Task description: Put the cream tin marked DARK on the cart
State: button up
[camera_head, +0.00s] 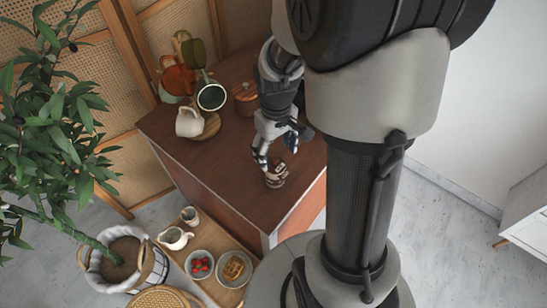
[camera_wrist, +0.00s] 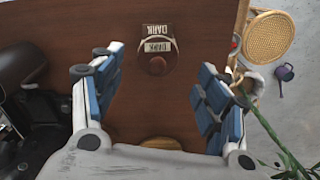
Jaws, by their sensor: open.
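A small tin with a dark lid and round knob (camera_wrist: 157,65) stands upright on the brown wooden top (camera_wrist: 190,25); the wrist view shows DARK lettering on it. In the head view a small cream-and-brown tin (camera_head: 275,180) stands near the front edge of that top (camera_head: 225,165). My gripper (camera_head: 272,160) is just above and beside it in the head view. In the wrist view my gripper (camera_wrist: 160,100) is open, with blue-padded fingers left and right. The tin shows between and beyond the fingertips, with no finger visibly closed on it.
A lower wooden tray (camera_head: 212,236) holds bowls and jugs. A potted plant (camera_head: 50,130) stands left. The top's left front part is clear.

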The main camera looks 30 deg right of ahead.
jog(key=s+a+r+t, duration=0.2)
jog(key=s+a+r, duration=0.3)
jog(key=r, duration=0.3)
jog(key=s+a+r+m+t, duration=0.1)
jog(key=s+a+r+t, duration=0.1)
jog(key=s+a+r, duration=0.3)
jog(key=s+r, duration=0.3)
jog(key=r, duration=0.1)
jog(key=shift+s+a+t, duration=0.15)
jog(key=shift+a+t, duration=0.1)
jog(key=shift+t, duration=0.05)
jog(key=shift+f+b, duration=0.75)
jog(key=shift+b, duration=0.15)
